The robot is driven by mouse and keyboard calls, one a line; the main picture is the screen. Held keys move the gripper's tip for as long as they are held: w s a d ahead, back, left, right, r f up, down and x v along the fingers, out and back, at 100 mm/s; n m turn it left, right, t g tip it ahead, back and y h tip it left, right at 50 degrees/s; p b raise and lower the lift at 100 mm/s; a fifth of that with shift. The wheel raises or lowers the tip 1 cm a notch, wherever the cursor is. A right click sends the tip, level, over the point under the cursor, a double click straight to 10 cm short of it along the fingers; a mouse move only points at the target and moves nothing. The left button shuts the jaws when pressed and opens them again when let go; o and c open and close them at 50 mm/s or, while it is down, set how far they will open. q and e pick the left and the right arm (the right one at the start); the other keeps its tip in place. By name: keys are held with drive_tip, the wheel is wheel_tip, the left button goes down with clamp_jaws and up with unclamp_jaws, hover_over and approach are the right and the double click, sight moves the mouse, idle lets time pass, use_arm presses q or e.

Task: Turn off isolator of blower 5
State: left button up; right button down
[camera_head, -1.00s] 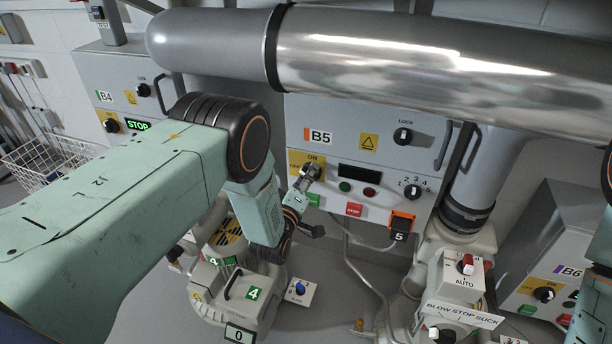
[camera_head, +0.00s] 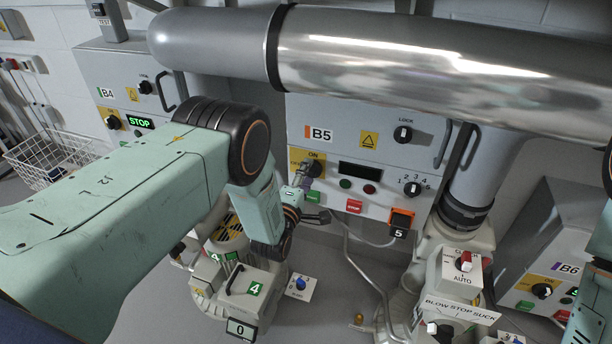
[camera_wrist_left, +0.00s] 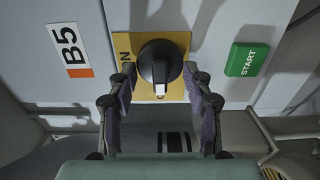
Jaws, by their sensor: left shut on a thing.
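The B5 panel (camera_head: 345,128) has a black rotary isolator knob (camera_wrist_left: 160,62) on a yellow plate (camera_wrist_left: 121,45) marked ON, with OFF partly hidden in the head view. The knob's white mark lies at the lower side in the wrist view, away from the ON lettering toward the plate's OFF side. My left gripper (camera_wrist_left: 159,80) has its purple-padded fingers on both sides of the knob and is shut on it. It also shows in front of the panel in the head view (camera_head: 306,180). My right gripper is out of view.
Beside the knob are a green START button (camera_wrist_left: 247,59) and a red stop button (camera_head: 354,206). A LOCK knob (camera_head: 402,134) and a selector knob (camera_head: 412,188) sit to the right. A large metal pipe (camera_head: 420,65) crosses above the panel.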

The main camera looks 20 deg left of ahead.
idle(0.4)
use_arm(q)
drive_tip(key=o, duration=1.1)
drive_tip(key=s, duration=1.2)
drive_tip(key=shift+a, duration=0.2)
